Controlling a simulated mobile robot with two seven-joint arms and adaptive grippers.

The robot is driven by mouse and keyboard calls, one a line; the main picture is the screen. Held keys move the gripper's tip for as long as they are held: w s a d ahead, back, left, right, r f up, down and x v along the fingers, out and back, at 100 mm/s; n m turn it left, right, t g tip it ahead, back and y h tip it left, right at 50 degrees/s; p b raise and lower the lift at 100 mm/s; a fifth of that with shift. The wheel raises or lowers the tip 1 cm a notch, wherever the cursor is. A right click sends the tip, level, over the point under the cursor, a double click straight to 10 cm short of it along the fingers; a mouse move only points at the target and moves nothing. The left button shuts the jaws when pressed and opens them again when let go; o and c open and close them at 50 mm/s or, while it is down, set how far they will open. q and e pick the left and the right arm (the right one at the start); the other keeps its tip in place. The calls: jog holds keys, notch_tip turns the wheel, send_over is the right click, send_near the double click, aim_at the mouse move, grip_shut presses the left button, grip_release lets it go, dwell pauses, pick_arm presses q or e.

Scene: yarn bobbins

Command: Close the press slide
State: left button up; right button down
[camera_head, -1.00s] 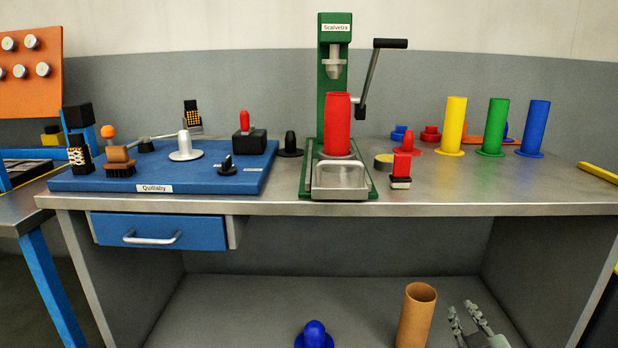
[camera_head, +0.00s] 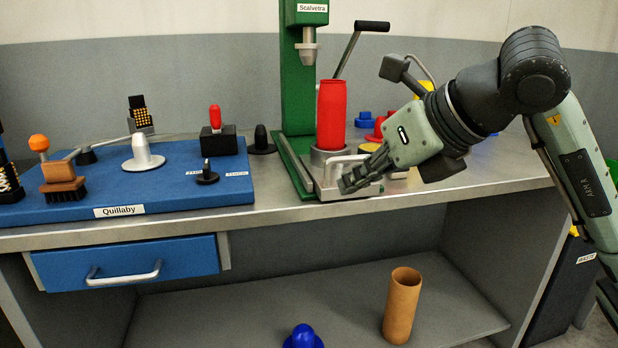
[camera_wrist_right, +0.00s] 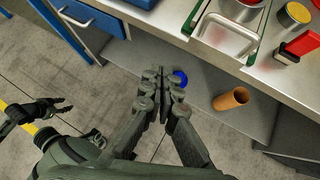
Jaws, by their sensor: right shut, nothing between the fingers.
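The green press (camera_head: 297,85) labelled Scalvetra stands on the bench. Its metal slide (camera_head: 318,178), with a bar handle at the front, sits out toward the bench edge. A red bobbin (camera_head: 332,112) stands upright in the slide's round seat, forward of the press nozzle (camera_head: 308,50). My right gripper (camera_head: 352,182) is shut and empty, in front of the slide and partly covering it. In the right wrist view its fingers (camera_wrist_right: 160,90) are together, apart from the slide (camera_wrist_right: 226,38). My left gripper (camera_wrist_right: 52,108) shows small at the left there; its finger opening is unclear.
A blue board (camera_head: 170,190) labelled Quillaby with several tools lies left of the press. A blue drawer (camera_head: 125,262) is below it. A cardboard tube (camera_head: 402,305) and a blue knob (camera_head: 302,337) stand on the lower shelf. The press crank (camera_head: 350,45) sticks out right.

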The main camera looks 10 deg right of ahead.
jog(key=d+r+m+t+h, duration=0.1)
jog(key=d+h, duration=0.1)
jog(key=d, duration=0.1)
send_near(330, 187)
notch_tip(330, 187, down, 4)
pick_arm(q)
jog(key=shift+s+p+x, duration=0.1)
jog(key=shift+p+x, duration=0.2)
jog(key=shift+x, duration=0.4)
jog(key=shift+s+p+x, duration=0.15)
jog(key=shift+p+x, duration=0.15)
jog(key=shift+x, duration=0.4)
pick_arm(e)
jog(key=shift+w+a, duration=0.25)
jog(key=shift+w, duration=0.45)
jog(key=shift+w+a, duration=0.3)
jog(key=shift+w, duration=0.45)
jog(key=shift+w+a, duration=0.25)
jog(key=shift+w, duration=0.45)
pick_arm(q)
jog(key=shift+w, duration=0.1)
pick_arm(e)
jog(key=shift+w+d, duration=0.1)
